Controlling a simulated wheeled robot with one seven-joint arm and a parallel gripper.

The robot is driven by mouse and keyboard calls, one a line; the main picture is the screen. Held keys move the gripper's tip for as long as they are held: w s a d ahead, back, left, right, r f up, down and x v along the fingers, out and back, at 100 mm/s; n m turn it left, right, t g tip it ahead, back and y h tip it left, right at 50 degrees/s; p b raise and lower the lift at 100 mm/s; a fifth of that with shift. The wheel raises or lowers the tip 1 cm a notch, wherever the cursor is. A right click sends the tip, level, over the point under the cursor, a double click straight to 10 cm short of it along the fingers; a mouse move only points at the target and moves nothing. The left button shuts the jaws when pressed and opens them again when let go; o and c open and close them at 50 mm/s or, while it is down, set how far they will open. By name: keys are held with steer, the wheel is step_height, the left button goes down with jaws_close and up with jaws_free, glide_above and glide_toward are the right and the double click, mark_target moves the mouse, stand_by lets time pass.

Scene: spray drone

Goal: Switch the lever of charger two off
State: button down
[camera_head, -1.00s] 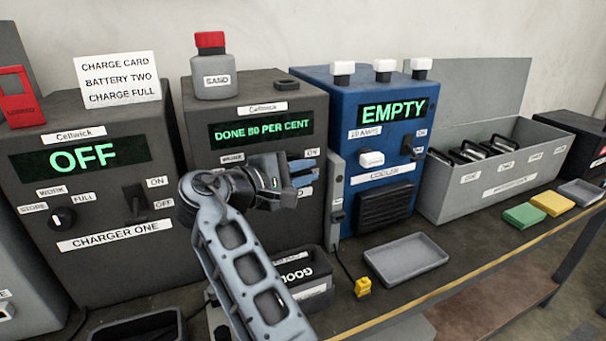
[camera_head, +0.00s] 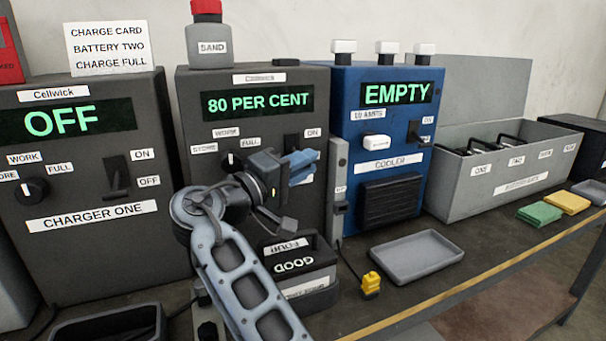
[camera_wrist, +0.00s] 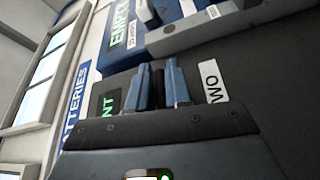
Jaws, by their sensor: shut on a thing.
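Charger two (camera_head: 222,82) is the dark grey box in the middle, with its green display reading "80 PER CENT". Part of a "TWO" label (camera_wrist: 212,84) shows in the wrist view. The top of its lever switch (camera_head: 291,142) shows beside the ON label (camera_head: 312,133); the rest is hidden behind my gripper. My gripper (camera_head: 301,165) is at the panel, just below the ON label. In the wrist view, its two blue-grey fingers (camera_wrist: 164,84) are close together with a dark narrow thing between them, which looks like the lever. I cannot see the lever's exact position.
Charger one (camera_head: 160,245), reading OFF, stands left. The blue cooler (camera_head: 350,165), reading EMPTY, stands right. A sand bottle (camera_head: 209,47) sits on charger two. A battery (camera_head: 302,268) stands below my gripper, beside a yellow plug (camera_head: 371,283) and an empty grey tray (camera_head: 418,256).

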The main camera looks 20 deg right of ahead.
steer(key=shift+f, duration=0.25)
steer(key=c, duration=1.4)
jaws_free()
steer(key=shift+o, duration=1.1)
steer(key=shift+r, duration=0.1)
steer(key=v, duration=0.7)
steer(key=shift+a+b, duration=0.3)
steer(key=shift+a, duration=0.1)
steer(key=shift+s, duration=0.1)
